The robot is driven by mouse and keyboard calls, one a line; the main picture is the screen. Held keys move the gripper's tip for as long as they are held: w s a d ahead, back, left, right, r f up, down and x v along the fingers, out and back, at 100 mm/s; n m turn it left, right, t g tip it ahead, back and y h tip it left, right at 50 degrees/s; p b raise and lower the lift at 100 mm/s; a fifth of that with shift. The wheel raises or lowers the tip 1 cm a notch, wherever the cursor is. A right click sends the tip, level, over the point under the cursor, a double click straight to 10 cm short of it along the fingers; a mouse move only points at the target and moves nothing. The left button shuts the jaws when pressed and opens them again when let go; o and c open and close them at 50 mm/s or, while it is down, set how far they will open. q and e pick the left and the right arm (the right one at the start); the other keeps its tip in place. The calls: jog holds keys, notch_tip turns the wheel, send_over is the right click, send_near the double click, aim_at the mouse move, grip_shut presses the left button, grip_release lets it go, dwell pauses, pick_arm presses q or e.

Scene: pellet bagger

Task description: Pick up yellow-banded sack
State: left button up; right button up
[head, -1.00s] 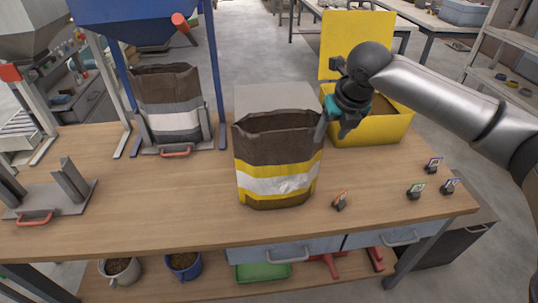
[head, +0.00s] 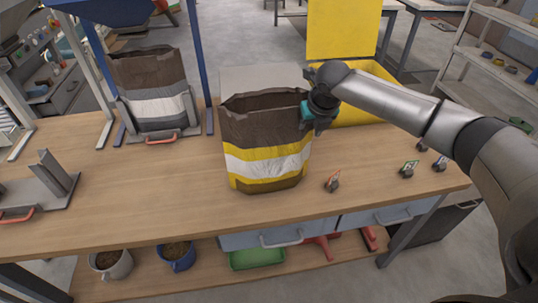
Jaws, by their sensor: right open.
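The yellow-banded sack (head: 266,163) stands upright and open-topped on the wooden table. It is brown with two yellow bands around a white one. My right gripper (head: 307,121) is at the sack's upper right side, by the rim, pointing down and left. Its jaws are open; the fingertips are partly hidden against the sack, and I cannot tell whether they touch it. My left gripper is out of view.
A grey-banded sack (head: 155,92) stands in a holder under the blue hopper at the back left. A yellow bin (head: 372,107) with a raised lid is behind my right arm. Small tagged clips (head: 333,183) lie on the right. The table's left middle (head: 150,180) is clear.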

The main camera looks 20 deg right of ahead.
aim_at(307, 136)
jog(key=x, duration=0.3)
jog(key=shift+f+b, duration=0.35)
grip_shut()
dwell(1.0)
jog(key=shift+w+r, duration=0.15)
